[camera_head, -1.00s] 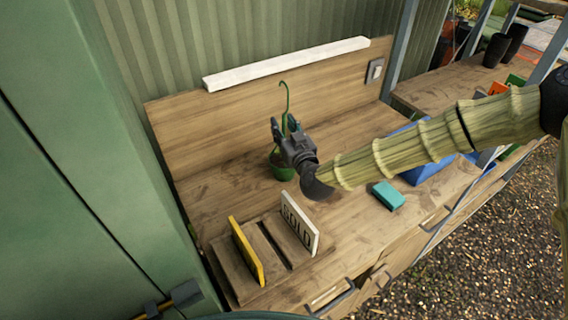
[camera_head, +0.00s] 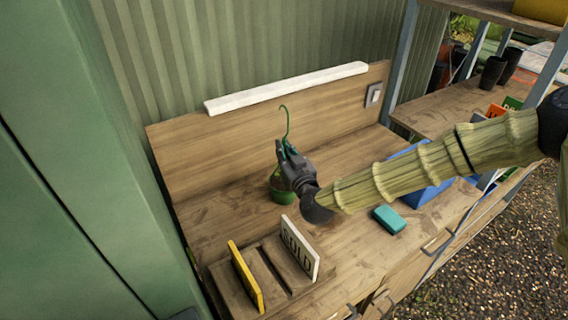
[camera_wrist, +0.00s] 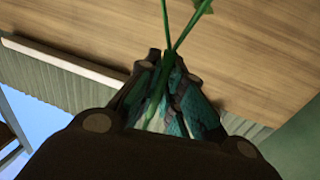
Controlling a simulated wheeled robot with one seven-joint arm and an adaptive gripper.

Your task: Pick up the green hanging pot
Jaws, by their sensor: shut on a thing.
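The green hanging pot (camera_head: 281,192) is on the wooden bench by the back panel, upright, with its green hook (camera_head: 286,117) rising above it. My gripper (camera_head: 284,152) is shut on the pot's hanger, above the bowl and below the hook. In the wrist view, green hanger strands (camera_wrist: 166,62) run between the closed fingers (camera_wrist: 165,85). The bowl is out of the wrist view. Whether the bowl touches the bench I cannot tell.
A white SOLD sign (camera_head: 300,247) and a yellow sign (camera_head: 245,277) stand in a wooden holder at the front. A teal block (camera_head: 389,219) and a blue box (camera_head: 425,192) lie to the right, under my arm. A green wall closes off the left.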

